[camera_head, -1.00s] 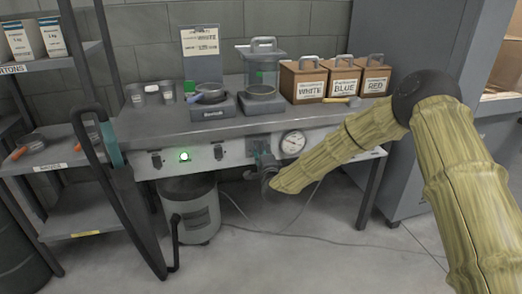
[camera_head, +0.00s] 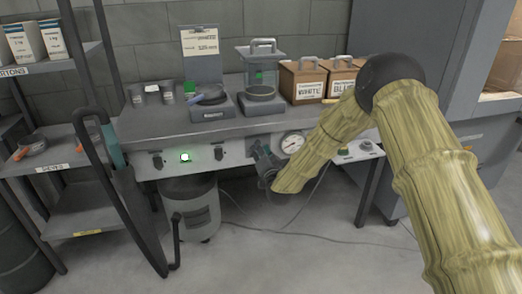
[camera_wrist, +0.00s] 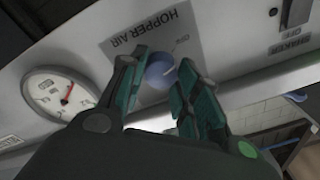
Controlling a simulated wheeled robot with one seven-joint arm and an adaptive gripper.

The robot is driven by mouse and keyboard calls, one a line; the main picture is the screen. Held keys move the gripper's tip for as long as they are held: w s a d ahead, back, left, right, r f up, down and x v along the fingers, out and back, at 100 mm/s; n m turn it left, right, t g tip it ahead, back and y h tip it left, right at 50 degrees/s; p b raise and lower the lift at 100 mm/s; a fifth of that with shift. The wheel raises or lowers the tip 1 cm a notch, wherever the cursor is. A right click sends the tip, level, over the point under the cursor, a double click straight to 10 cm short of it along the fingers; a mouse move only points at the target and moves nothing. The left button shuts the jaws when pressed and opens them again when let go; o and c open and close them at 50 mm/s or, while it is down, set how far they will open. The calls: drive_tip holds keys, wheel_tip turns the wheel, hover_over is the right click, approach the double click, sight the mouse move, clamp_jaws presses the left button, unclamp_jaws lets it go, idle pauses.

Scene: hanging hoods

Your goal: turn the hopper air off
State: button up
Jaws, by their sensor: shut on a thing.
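The hopper air knob (camera_wrist: 158,72) is blue and round, on a grey plate lettered HOPPER AIR (camera_wrist: 150,32) in the wrist view. A small marking beside the knob is hard to read. My gripper (camera_wrist: 164,66) has one teal finger on each side of the knob and is shut on it. In the head view my gripper (camera_head: 262,153) is at the front panel of the bench, left of the round gauge (camera_head: 292,143); the knob is hidden there.
A lit green button (camera_head: 185,157) and dark switches sit left on the panel. A shaker switch (camera_wrist: 297,12) is nearby in the wrist view.

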drive_tip(key=shift+n, duration=1.4)
drive_tip(key=shift+f, duration=0.1)
drive_tip(key=o, duration=1)
drive_tip(key=v, duration=1.2)
drive_tip(key=shift+d, duration=0.2)
